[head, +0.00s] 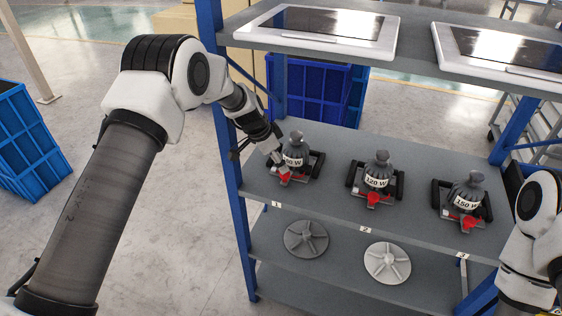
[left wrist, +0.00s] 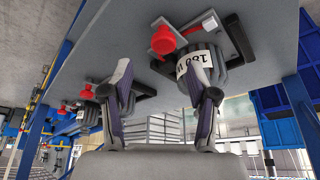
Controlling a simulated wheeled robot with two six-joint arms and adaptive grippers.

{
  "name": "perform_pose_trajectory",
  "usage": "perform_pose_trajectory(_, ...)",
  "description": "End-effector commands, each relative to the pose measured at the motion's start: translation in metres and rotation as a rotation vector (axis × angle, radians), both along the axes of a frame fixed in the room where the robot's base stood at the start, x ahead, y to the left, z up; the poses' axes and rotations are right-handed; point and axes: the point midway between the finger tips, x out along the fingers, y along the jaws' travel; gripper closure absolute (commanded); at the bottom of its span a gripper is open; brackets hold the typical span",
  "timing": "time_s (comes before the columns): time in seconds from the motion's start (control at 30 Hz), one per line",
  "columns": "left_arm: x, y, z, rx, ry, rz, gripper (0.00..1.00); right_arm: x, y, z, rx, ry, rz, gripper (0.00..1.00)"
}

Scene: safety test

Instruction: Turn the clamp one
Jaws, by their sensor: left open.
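Clamp one is the red-handled clamp (head: 284,177) at the shelf's number 1 label, in front of a grey weight (head: 295,147) whose printed label is partly covered. My left gripper (head: 273,157) is open beside this weight, just above and behind the red handle, and hides part of it. In the left wrist view, the picture is turned over: the red clamp knob (left wrist: 163,40) shows beyond and between the spread fingers (left wrist: 167,85), with nothing held. The right finger overlaps the weight (left wrist: 198,62); I cannot tell whether they touch. My right gripper is out of view.
Two similar weights with red clamps, marked 120 W (head: 377,178) and 150 W (head: 467,195), stand further right on the same shelf (head: 330,195). Tablet-like panels (head: 318,27) lie on the shelf above. Round discs (head: 387,262) lie below. A blue post (head: 230,160) stands left of clamp one.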

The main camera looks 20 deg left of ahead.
Motion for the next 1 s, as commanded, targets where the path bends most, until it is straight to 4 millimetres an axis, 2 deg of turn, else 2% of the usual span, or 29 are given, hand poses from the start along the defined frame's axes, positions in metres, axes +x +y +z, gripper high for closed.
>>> perform_pose_trajectory(0.1, 0.005, -0.007, -0.021, 0.001, 0.005, 0.000, 0.41, 0.000, 0.000, 0.014, 0.000, -0.001, 0.000, 0.60)
perform_pose_trajectory(0.3, 0.013, -0.014, -0.047, 0.001, 0.002, 0.000, 0.41, 0.001, 0.000, 0.022, 0.000, -0.002, 0.001, 0.60)
perform_pose_trajectory(0.57, 0.014, -0.015, -0.051, 0.000, 0.001, -0.001, 0.41, 0.001, 0.000, 0.021, 0.000, -0.002, 0.001, 0.60)
perform_pose_trajectory(0.7, 0.014, -0.015, -0.051, 0.000, 0.001, 0.000, 0.91, 0.000, 0.000, 0.021, 0.000, -0.001, 0.001, 0.60)
perform_pose_trajectory(0.73, 0.014, -0.015, -0.052, 0.000, 0.003, -0.001, 1.00, 0.000, 0.000, 0.021, 0.000, -0.001, 0.001, 0.60)
perform_pose_trajectory(1.0, 0.012, -0.015, -0.054, 0.000, 0.005, 0.004, 1.00, 0.001, 0.000, 0.020, 0.000, -0.002, 0.001, 0.60)
